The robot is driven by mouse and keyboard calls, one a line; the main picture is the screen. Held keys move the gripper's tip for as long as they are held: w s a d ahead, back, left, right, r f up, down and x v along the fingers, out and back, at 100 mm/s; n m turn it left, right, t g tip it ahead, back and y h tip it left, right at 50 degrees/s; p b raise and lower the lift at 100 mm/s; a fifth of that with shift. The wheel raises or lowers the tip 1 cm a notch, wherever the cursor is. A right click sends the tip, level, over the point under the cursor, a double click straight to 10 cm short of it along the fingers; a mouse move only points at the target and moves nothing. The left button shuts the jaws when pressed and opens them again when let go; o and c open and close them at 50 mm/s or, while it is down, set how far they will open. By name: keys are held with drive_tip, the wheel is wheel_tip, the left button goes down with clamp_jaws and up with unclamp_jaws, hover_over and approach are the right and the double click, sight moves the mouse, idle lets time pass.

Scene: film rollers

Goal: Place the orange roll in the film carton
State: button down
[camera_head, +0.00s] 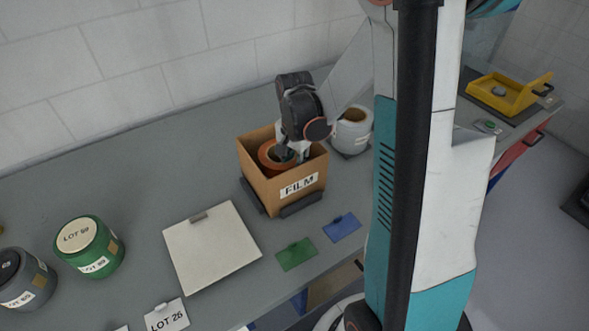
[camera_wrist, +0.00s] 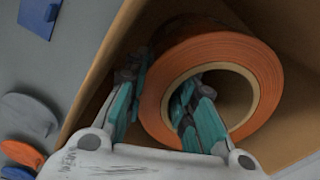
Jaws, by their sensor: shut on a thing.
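The orange roll (camera_head: 265,158) is inside the open brown film carton (camera_head: 257,181), which has a FILM label on its front. In the wrist view the orange roll (camera_wrist: 232,50) shows its end face and pale core, inside the carton walls (camera_wrist: 98,58). My gripper (camera_head: 286,154) reaches down into the carton from above. In the wrist view my gripper (camera_wrist: 158,105) is shut on the roll's wall, one finger inside the core and the other outside. Whether the roll touches the carton's floor is hidden.
A grey-white roll (camera_head: 352,132) stands right behind the carton. Dark brackets (camera_head: 301,205) flank the carton's base. A pale board (camera_head: 212,250), green card (camera_head: 296,254) and blue card (camera_head: 341,228) lie in front. A green roll (camera_head: 90,250) and grey roll (camera_head: 25,280) stand at left.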

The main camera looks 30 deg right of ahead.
drive_tip(key=shift+f, duration=0.2)
drive_tip(key=shift+f, duration=0.2)
drive_tip(key=c, duration=1.6)
unclamp_jaws()
drive_tip(key=shift+r, duration=0.15)
wheel_tip(320, 180, up, 12)
drive_tip(key=p, duration=0.4)
